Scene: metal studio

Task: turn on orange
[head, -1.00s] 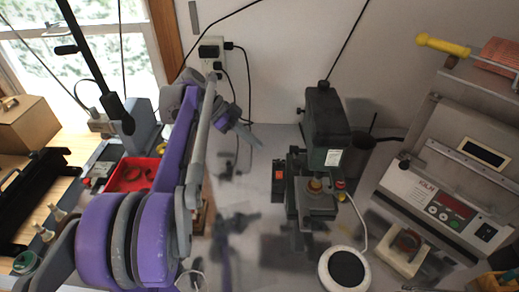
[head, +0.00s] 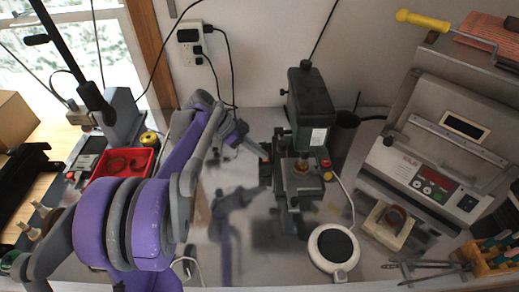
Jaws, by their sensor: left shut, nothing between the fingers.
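A dark green bench machine (head: 310,105) stands against the back wall. On its left side is a small box with an orange switch (head: 265,161), now mostly hidden behind my gripper. My left gripper (head: 258,152) is shut and empty. Its tip is right at the upper part of the switch box in the head view; I cannot tell whether it touches. The switch's position cannot be made out. My right gripper is not in view.
A red tray (head: 108,178) lies at left. A round white pad with a black top (head: 334,245) sits in front of the machine. A grey device with a control panel (head: 430,180) stands at right. Open metal bench lies around the machine's base.

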